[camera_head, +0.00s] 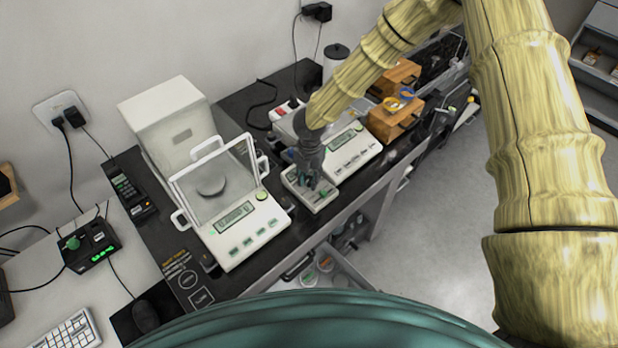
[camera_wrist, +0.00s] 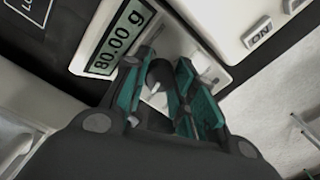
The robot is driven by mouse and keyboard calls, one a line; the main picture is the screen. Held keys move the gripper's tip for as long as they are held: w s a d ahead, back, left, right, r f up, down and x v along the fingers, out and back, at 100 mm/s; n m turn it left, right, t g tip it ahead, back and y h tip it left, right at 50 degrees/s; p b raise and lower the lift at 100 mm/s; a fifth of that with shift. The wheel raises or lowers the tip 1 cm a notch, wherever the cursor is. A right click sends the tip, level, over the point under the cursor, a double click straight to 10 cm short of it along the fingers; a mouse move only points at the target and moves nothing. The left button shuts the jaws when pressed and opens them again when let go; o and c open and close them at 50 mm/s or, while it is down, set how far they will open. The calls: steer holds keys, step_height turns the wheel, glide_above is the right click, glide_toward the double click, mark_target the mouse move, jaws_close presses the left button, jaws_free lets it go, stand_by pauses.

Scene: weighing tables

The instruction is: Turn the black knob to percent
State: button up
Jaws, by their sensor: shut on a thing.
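A small pale device (camera_head: 325,201) stands near the front edge of the black table, between two larger balances. In the wrist view its green display (camera_wrist: 120,37) reads about 80.00 g. My gripper (camera_head: 311,183) points down over this device. In the wrist view its teal-padded fingers (camera_wrist: 161,84) close around the dark knob (camera_wrist: 159,71) beside the display. The knob is mostly hidden between the fingers. Its pointer and any unit marks around it cannot be made out.
A balance with a glass shield (camera_head: 247,245) stands to the left, and another pale balance (camera_head: 358,153) stands close to the right. Wooden blocks (camera_head: 387,124) lie beyond it. An open drawer (camera_head: 338,262) juts out below the table front. Open floor lies to the right.

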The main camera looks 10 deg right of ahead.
steer(key=m+b, duration=0.1)
steer(key=m, duration=0.2)
steer(key=shift+b, duration=0.35)
steer(key=m+b, duration=0.1)
steer(key=m, duration=0.2)
steer(key=shift+m, duration=0.3)
steer(key=m+b, duration=0.1)
steer(key=m, duration=0.2)
steer(key=shift+m, duration=0.4)
steer(key=m+b, duration=0.1)
steer(key=m, duration=0.2)
steer(key=shift+m, duration=0.3)
steer(key=m+b, duration=0.1)
steer(key=m, duration=0.5)
steer(key=m+b, duration=0.1)
steer(key=m, duration=0.6)
steer(key=o, duration=0.8)
steer(key=shift+c, duration=0.2)
